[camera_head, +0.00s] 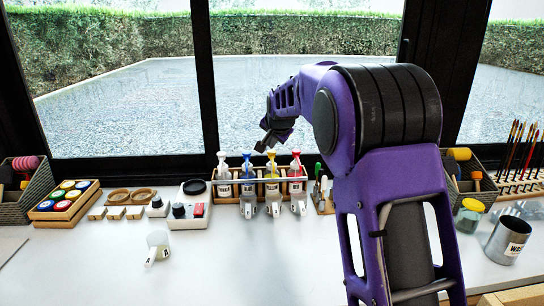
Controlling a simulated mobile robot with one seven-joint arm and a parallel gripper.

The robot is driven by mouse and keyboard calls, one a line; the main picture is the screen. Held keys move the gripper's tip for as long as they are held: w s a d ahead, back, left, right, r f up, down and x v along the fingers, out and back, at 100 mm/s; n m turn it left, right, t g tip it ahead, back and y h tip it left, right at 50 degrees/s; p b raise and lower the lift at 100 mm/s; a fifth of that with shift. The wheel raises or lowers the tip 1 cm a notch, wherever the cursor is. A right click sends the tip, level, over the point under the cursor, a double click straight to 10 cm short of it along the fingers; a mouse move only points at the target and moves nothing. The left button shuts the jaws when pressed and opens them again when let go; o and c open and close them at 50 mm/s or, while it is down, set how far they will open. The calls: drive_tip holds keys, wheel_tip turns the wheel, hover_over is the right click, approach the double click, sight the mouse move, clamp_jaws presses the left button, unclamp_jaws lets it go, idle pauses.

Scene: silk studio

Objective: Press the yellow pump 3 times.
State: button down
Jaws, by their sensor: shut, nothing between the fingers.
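Several pump bottles stand in a row in a wooden rack (232,198) at the back of the white table. The yellow pump (271,163) is the third from the left, between the blue pump (247,163) and the red pump (296,163). A pump with a white top (221,163) stands at the left end. My gripper (264,148) is shut and empty. It appears just above the yellow pump's top in the picture; I cannot tell whether it touches. My arm fills the right middle.
A white device with a red switch (198,210) and a tray of coloured jars (66,200) stand to the left. A white scoop (157,246) lies in front. A metal can (507,240) and a glass jar (469,215) stand right. The front middle table is clear.

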sight(271, 153)
drive_tip(key=shift+f, duration=0.9)
idle(0.8)
drive_tip(key=shift+r+p, duration=0.95)
drive_tip(key=shift+r, duration=0.4)
drive_tip(key=shift+r, duration=0.1)
wheel_tip(271, 153, up, 6)
drive_tip(key=p, duration=0.4)
idle(2.0)
drive_tip(key=shift+f+p, duration=1.2)
drive_tip(key=shift+f, duration=1.9)
